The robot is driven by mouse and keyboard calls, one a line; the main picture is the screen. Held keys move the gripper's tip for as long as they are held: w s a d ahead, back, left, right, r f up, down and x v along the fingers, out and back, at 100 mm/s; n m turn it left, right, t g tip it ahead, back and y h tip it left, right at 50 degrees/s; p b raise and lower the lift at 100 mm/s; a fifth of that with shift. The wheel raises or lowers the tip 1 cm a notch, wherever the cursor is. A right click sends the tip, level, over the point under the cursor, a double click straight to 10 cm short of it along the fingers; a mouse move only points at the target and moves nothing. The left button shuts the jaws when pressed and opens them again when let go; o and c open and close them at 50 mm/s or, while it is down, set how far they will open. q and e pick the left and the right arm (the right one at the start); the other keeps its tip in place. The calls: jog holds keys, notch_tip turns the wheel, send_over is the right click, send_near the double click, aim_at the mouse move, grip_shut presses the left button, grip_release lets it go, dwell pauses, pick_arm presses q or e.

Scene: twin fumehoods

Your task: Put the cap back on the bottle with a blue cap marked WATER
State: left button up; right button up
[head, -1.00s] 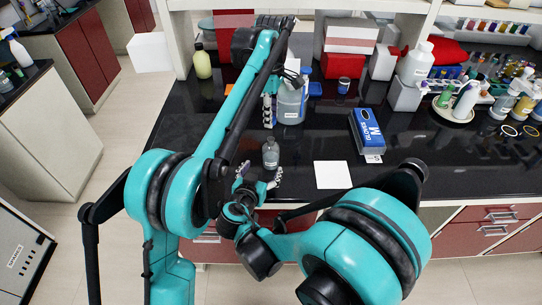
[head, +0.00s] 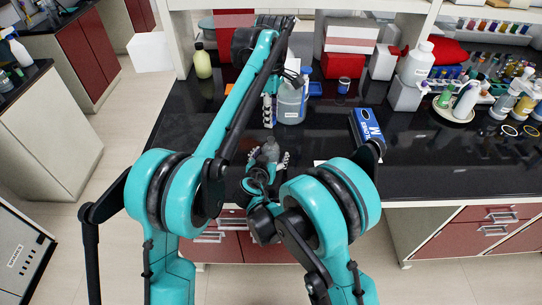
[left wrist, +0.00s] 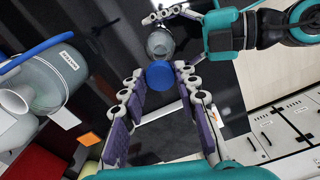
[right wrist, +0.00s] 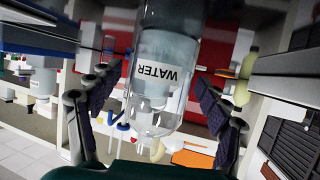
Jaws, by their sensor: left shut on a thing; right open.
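The clear WATER bottle (head: 270,151) stands on the black bench near its front edge. Its label reads upside down in the right wrist view (right wrist: 160,75). My right gripper (head: 268,158) is open, with one finger on each side of the bottle; gaps show beside it in the right wrist view. My left gripper (head: 270,112) is farther back, beside a large wash bottle. In the left wrist view, the blue cap (left wrist: 159,74) sits between the left fingertips, shut on it. The WATER bottle (left wrist: 160,42) appears beyond the cap there. The cap is hidden in the head view.
The large wash bottle (head: 290,105) stands close to my left gripper. A blue box (head: 367,128) lies to the right. A round tray (head: 438,109) with bottles is farther right. The bench front between the box and the right edge is clear.

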grip_shut()
pick_arm(q)
send_over(272, 139)
jog(key=shift+w+f, duration=0.1)
jog(key=shift+f, duration=2.4)
jog(key=shift+f, duration=0.1)
jog(key=shift+f, duration=0.8)
jog(key=shift+f, duration=0.55)
